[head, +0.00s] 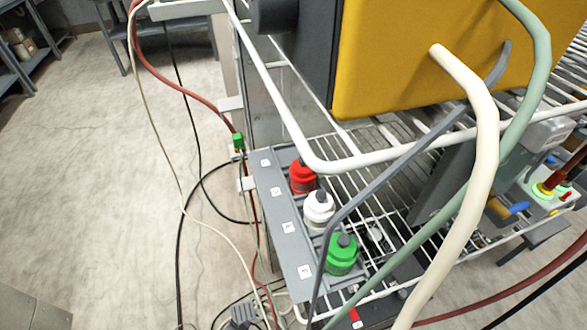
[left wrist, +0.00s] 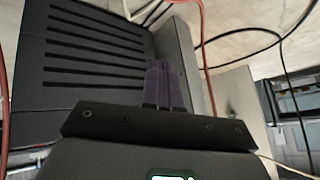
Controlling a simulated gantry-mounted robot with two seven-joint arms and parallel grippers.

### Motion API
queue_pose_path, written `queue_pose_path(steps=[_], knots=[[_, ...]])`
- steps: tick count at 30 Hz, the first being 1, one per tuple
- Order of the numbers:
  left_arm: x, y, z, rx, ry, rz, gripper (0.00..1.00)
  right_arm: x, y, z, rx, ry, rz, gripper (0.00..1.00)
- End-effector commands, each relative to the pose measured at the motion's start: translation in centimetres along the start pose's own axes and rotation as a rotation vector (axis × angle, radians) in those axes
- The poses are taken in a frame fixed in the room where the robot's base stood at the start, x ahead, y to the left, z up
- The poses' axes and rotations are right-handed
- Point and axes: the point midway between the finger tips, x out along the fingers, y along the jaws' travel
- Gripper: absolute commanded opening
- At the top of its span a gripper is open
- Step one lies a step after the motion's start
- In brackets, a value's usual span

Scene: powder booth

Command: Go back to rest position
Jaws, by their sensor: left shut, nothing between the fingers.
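My left gripper (left wrist: 164,88) shows in the left wrist view, its two purple fingers together and nothing between them. Just beyond it is a dark grey housing with slots (left wrist: 95,50); I cannot tell whether the fingers touch it. I cannot make out the left gripper clearly in the head view, where hoses and rack wires cover much of the lower middle. My right gripper is in neither view.
A wire rack (head: 290,110) holds a yellow unit (head: 420,60). Thick hoses (head: 480,150) cross in front. Cables hang at left; the floor (head: 90,170) there is open.

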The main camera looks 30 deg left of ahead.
Motion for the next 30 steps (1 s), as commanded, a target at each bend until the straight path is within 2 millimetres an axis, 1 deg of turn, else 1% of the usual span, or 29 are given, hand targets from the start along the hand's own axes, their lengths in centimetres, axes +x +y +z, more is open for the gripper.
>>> queue_pose_path(steps=[1,2,3,5,6,8,9,11,12,14,15,18,22,24,26,29,30], knots=[[-3.4,-0.2,-3.5,-0.026,0.004,0.019,0.0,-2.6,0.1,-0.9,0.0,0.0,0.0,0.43],[-4.7,-0.1,-5.0,-0.039,0.0,0.031,0.0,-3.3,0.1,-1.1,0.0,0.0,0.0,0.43],[-6.5,-0.1,-7.0,-0.055,-0.003,0.047,0.0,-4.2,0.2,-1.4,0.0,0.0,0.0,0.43],[-9.2,-0.1,-10.2,-0.076,-0.008,0.072,0.0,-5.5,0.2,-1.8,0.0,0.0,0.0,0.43],[-11.2,-0.2,-12.2,-0.087,-0.013,0.089,0.0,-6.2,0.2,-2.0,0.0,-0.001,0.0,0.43],[-14.2,-0.5,-15.3,-0.102,-0.02,0.112,0.0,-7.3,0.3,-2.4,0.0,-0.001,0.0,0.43],[-16.2,-0.7,-17.2,-0.109,-0.027,0.128,0.0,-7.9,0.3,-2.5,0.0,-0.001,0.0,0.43],[-19.4,-1.1,-20.0,-0.117,-0.036,0.15,0.0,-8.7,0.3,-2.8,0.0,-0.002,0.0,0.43],[-21.4,-1.4,-21.6,-0.119,-0.043,0.163,0.0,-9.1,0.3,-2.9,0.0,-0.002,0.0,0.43],[-24.1,-1.8,-23.8,-0.119,-0.053,0.18,0.0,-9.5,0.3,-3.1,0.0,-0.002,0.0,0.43],[-25.8,-2.1,-24.9,-0.117,-0.06,0.19,0.0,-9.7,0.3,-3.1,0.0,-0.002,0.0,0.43],[-29.4,-2.9,-27.4,-0.108,-0.075,0.207,0.0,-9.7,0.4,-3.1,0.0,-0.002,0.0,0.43],[-33.7,-3.7,-29.2,-0.087,-0.11,0.221,0.0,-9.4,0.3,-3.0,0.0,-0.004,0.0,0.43],[-35.5,-4.0,-29.4,-0.074,-0.146,0.227,0.0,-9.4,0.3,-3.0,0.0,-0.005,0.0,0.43],[-36.7,-4.1,-28.9,-0.06,-0.193,0.232,0.0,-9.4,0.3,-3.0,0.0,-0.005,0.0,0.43],[-37.3,-4.0,-26.5,-0.041,-0.327,0.237,0.0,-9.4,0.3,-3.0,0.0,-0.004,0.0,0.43],[-38.9,-4.5,-27.9,-0.044,-0.318,0.237,0.0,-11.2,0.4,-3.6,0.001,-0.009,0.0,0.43]])
